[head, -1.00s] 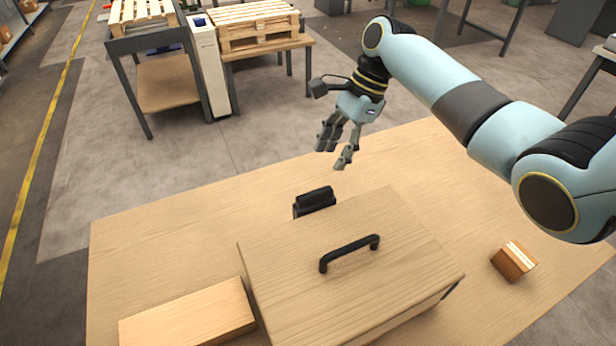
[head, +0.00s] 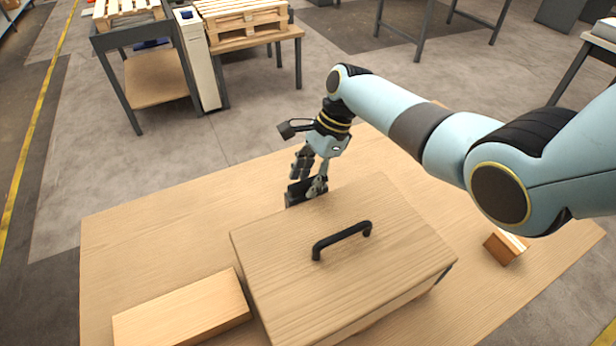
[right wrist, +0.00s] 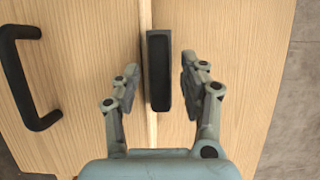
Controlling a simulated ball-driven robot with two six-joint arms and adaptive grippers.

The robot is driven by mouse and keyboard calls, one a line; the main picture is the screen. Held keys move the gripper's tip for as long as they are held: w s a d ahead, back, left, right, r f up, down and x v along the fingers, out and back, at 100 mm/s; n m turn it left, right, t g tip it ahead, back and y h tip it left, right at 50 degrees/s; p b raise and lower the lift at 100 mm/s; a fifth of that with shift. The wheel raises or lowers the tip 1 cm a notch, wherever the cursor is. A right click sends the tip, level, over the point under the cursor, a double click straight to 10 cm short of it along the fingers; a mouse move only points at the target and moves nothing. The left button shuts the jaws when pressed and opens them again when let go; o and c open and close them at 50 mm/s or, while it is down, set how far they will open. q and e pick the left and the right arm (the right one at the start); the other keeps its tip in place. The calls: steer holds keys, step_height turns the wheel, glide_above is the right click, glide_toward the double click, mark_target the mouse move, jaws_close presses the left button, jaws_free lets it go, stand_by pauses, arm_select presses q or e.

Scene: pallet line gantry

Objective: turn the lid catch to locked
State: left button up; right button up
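The wooden box lid (head: 290,262) has a black bar handle (head: 342,240) on top; the handle also shows at the left of the right wrist view (right wrist: 28,80). The black catch (head: 296,192) is at the box's far edge, partly covered by my gripper. In the right wrist view the catch (right wrist: 159,72) is a black bar lying along the lid's edge. My right gripper (head: 308,178) is open, its fingers (right wrist: 158,80) on either side of the catch. A gap shows on both sides, wider on the right. My left gripper is not in view.
A flat wooden block (head: 185,312) lies left of the box and a small brown block (head: 505,248) lies to its right. The table (head: 150,240) is clear at the left. Pallets (head: 240,15) stand on a bench behind.

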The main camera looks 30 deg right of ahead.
steer(key=c, duration=0.4)
jaws_close()
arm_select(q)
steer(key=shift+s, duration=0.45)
